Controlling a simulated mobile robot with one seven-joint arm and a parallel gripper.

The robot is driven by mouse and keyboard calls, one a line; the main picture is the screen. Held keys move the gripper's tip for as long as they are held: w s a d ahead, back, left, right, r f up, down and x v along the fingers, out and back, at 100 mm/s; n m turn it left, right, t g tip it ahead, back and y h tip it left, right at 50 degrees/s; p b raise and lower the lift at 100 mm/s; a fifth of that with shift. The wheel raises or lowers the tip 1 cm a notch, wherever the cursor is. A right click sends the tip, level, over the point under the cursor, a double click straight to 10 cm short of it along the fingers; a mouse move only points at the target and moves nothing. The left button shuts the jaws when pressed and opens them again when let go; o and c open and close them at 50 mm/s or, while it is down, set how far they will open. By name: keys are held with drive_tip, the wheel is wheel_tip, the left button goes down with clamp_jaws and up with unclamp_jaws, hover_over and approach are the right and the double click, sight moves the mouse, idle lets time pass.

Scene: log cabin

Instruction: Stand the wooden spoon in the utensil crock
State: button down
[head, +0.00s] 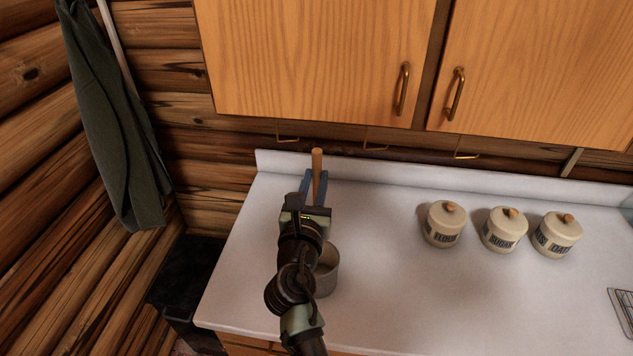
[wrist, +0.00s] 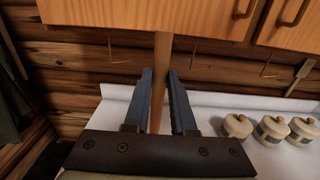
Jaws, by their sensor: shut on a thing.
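The wooden spoon (head: 317,163) is held upright between the blue fingers of my gripper (head: 317,185). The utensil crock (head: 327,277) is a grey-beige round pot on the counter, partly hidden behind my arm. Its rim shows just right of my arm, nearer than the gripper. I cannot see into it fully.
Three lidded canisters, including one marked flour (head: 444,225), stand on the white counter (head: 385,290) to the right. Wooden cupboards (head: 320,60) hang above the back edge, with several small hooks beneath. A dark green coat (head: 112,130) hangs at the left. A wire rack (head: 622,305) lies far right.

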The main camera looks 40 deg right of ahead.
wheel_tip(320, 180, down, 14)
drive_tip(key=b, duration=1.3)
drive_tip(key=shift+f, duration=0.25)
drive_tip(key=c, duration=0.7)
unclamp_jaws()
drive_tip(key=b+v, duration=0.1)
drive_tip(key=v, duration=1.2)
drive_tip(key=shift+d, duration=0.1)
